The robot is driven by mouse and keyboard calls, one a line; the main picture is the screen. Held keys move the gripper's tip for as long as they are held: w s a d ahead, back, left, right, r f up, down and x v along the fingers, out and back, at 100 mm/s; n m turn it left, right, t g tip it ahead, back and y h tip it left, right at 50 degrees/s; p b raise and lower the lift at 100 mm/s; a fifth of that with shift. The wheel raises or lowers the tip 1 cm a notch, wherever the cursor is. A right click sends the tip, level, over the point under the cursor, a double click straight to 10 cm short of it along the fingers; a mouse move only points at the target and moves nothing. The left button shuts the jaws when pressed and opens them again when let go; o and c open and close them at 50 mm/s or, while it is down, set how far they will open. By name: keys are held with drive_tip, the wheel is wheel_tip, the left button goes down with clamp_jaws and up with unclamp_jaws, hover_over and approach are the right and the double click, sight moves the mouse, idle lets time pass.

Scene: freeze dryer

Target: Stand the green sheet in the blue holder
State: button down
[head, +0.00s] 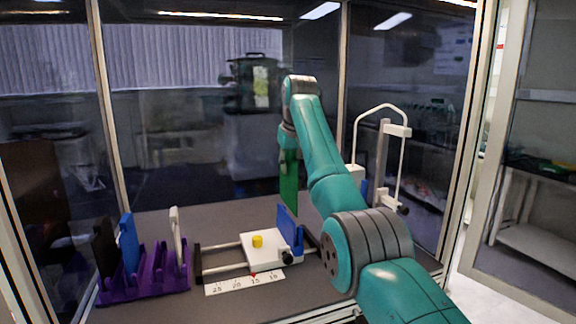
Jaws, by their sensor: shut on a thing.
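The green sheet (289,188) hangs upright below the end of my arm, left of my forearm. My gripper (288,150) points down and is shut on the sheet's upper part; its fingers are small and partly hidden. A bit of blue also shows behind my forearm (363,188).
A purple slotted rack (150,280) at the left holds black, blue and white upright plates. The white block (262,250) sits on rails beside a numbered scale strip (245,283). A white frame with a curved handle (384,150) stands behind my arm. Glass walls enclose the grey floor.

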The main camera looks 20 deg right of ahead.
sight(288, 206)
drive_tip(key=shift+f, duration=3.2)
idle(0.5)
drive_tip(key=shift+f, duration=2.4)
drive_tip(key=c, duration=1)
unclamp_jaws()
